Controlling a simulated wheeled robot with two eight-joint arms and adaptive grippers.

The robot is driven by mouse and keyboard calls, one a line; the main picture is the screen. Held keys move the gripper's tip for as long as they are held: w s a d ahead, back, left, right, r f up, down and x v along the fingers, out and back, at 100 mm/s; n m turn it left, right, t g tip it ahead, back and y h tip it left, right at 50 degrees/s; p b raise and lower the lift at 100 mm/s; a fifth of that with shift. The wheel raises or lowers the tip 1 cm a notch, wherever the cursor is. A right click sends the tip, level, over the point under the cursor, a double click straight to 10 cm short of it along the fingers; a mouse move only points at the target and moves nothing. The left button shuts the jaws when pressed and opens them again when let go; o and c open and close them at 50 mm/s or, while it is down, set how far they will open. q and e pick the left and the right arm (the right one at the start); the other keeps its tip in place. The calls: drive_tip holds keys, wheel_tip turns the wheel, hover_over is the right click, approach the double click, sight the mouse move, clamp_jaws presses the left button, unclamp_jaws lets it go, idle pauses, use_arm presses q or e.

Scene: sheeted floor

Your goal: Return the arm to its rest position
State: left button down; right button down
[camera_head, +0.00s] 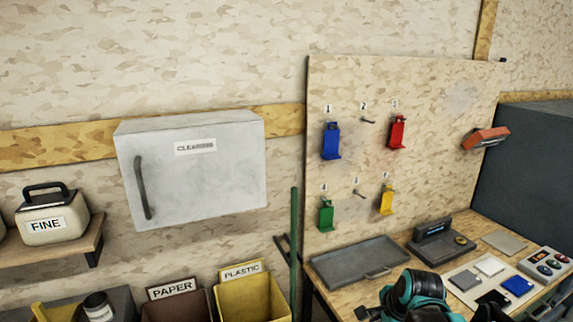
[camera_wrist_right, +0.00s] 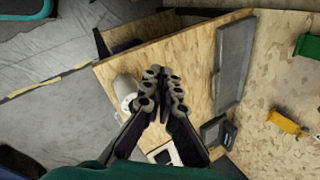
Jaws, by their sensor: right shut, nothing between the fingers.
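My right arm (camera_head: 415,292), teal and black, comes in at the bottom of the head view, in front of the workbench. My right gripper (camera_wrist_right: 163,88) shows in the right wrist view, with its two grey-padded fingers together and nothing between them. The wooden bench top lies beyond the fingertips in that view, and I see no contact with it. My left arm and left gripper are not in view.
The bench holds a grey tray (camera_head: 360,262), a dark device (camera_head: 440,242) and a button box (camera_head: 547,264). Coloured tags, including a yellow one (camera_head: 387,201), hang on the pegboard (camera_head: 440,130). A green pole (camera_head: 294,250), bins and a cleaning cabinet (camera_head: 190,185) stand left.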

drive_tip(key=s+a+f+n+t, duration=0.1)
drive_tip(key=s+a+n, duration=0.1)
drive_tip(key=s+n, duration=0.6)
drive_tip(key=s+a+f+n, duration=0.1)
drive_tip(key=s+a+n, duration=0.1)
drive_tip(key=s+n, duration=0.5)
drive_tip(key=shift+s+a+n+t+h, duration=0.2)
drive_tip(key=shift+s+n+t+h, duration=0.2)
drive_tip(key=shift+n, duration=1.5)
drive_tip(key=shift+f, duration=0.1)
